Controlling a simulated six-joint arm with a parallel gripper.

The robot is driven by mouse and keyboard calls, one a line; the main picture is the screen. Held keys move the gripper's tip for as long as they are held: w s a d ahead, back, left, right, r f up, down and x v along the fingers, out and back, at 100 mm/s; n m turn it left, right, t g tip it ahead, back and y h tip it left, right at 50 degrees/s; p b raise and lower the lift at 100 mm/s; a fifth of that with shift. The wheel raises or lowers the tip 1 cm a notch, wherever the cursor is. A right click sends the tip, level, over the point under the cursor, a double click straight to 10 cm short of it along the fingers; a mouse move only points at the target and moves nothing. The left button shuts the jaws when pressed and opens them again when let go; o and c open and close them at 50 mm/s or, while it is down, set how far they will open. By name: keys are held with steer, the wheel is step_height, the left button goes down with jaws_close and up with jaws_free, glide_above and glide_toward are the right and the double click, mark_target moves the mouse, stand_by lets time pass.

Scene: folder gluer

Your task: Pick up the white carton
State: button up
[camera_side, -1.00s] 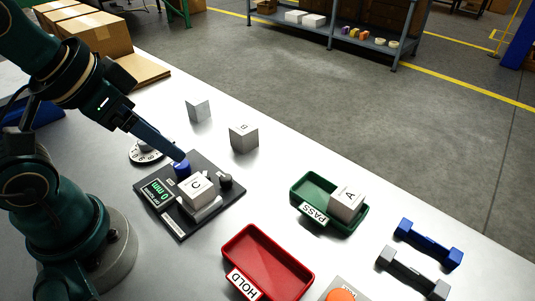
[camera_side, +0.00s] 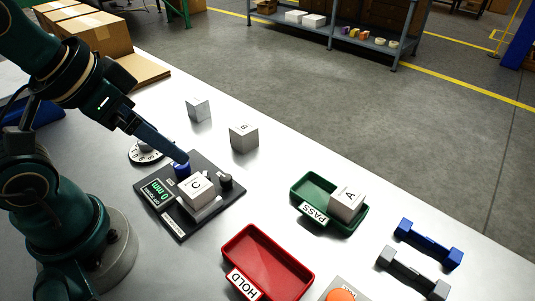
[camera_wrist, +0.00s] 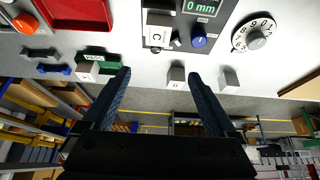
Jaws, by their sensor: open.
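Several pale box-shaped cartons are in view. The carton marked C (camera_side: 197,190) sits on the dark gauge plate (camera_side: 222,207) and looks the whitest; it also shows in the wrist view (camera_wrist: 158,36). Carton A (camera_side: 348,202) rests in the green PASS tray (camera_side: 298,197). Carton B (camera_side: 244,138) and a carton with no readable letter (camera_side: 198,110) stand on the bench behind the gauge. My gripper (camera_side: 184,160) hangs by the blue knob (camera_side: 182,169), behind carton C; I cannot tell whether it touches the knob. In the wrist view my gripper (camera_wrist: 158,76) has its fingers wide apart, with nothing between them.
A red HOLD tray (camera_side: 268,262) lies at the front, an orange button (camera_side: 341,295) beside it. Blue (camera_side: 428,243) and grey (camera_side: 412,272) bar-shaped parts lie at the right. A round dial (camera_side: 147,153) is left of the gauge. Brown boxes (camera_side: 95,32) stand at the back left.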

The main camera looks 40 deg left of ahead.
steer(key=w, duration=0.1)
steer(key=g, duration=0.5)
glide_above(189, 189)
steer(key=f, duration=0.5)
steer(key=shift+w+f, duration=0.2)
steer(key=shift+f, duration=0.2)
steer(key=shift+s+f+g, duration=0.2)
steer(key=shift+f+g, duration=0.1)
steer(key=shift+f, duration=3)
jaws_close()
steer(key=shift+r, duration=0.1)
